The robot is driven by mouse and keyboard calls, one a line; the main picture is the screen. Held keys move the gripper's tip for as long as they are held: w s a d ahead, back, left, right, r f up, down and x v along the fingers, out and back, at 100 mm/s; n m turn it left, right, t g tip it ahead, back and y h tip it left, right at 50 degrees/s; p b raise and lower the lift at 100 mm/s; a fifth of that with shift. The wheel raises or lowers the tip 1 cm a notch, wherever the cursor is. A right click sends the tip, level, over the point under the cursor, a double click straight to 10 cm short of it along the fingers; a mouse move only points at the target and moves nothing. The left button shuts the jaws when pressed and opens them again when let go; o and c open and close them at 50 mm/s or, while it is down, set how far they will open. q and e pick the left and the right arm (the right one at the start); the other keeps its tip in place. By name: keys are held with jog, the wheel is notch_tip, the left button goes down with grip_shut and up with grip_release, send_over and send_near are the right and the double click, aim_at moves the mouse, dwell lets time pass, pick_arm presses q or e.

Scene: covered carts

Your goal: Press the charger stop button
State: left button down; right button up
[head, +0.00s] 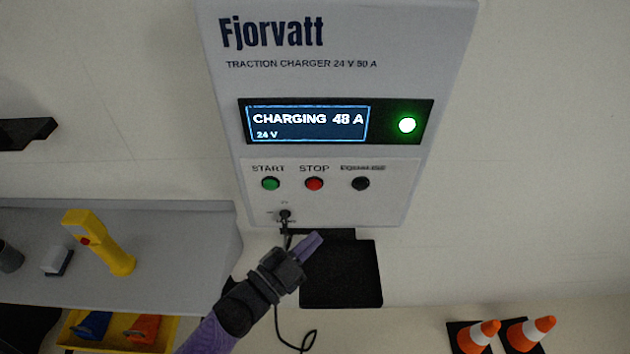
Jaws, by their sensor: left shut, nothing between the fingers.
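The charger (350,33) is a pale grey box on the wall, labelled Fjorvatt. Its display (308,123) reads CHARGING 48 A, 24 V, and a green lamp (407,125) glows beside it. The red stop button (314,184) sits under the word STOP, between a green start button (270,184) and a black button (361,184). My left gripper (314,240) is shut and empty, below the stop button in the picture and apart from it. Its fingers point up and to the right. My right gripper is not in view.
A cable (278,325) hangs from a socket (285,215) on the charger, passing behind my left gripper. A black panel (342,275) is below the charger. A grey shelf (170,240) at left holds a yellow handheld device (100,243). Two traffic cones (480,334) stand lower right.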

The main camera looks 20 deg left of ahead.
aim_at(314, 185)
pick_arm(q)
jog(key=w+a+b, duration=0.2)
jog(key=w+b, duration=0.1)
jog(key=w, duration=0.5)
jog(key=shift+w+a+b, duration=0.2)
jog(key=shift+w+b, duration=0.1)
jog(key=shift+b, duration=0.05)
dwell(0.4)
dwell(1.3)
jog(key=shift+w+a, duration=0.1)
jog(key=shift+w, duration=0.3)
jog(key=shift+w+a+b, duration=0.15)
jog(key=shift+w+b, duration=0.3)
dwell(0.5)
jog(key=shift+s, duration=0.1)
jog(key=shift+s+d+p, duration=0.25)
jog(key=shift+s+p, duration=0.25)
jog(key=shift+s, duration=0.25)
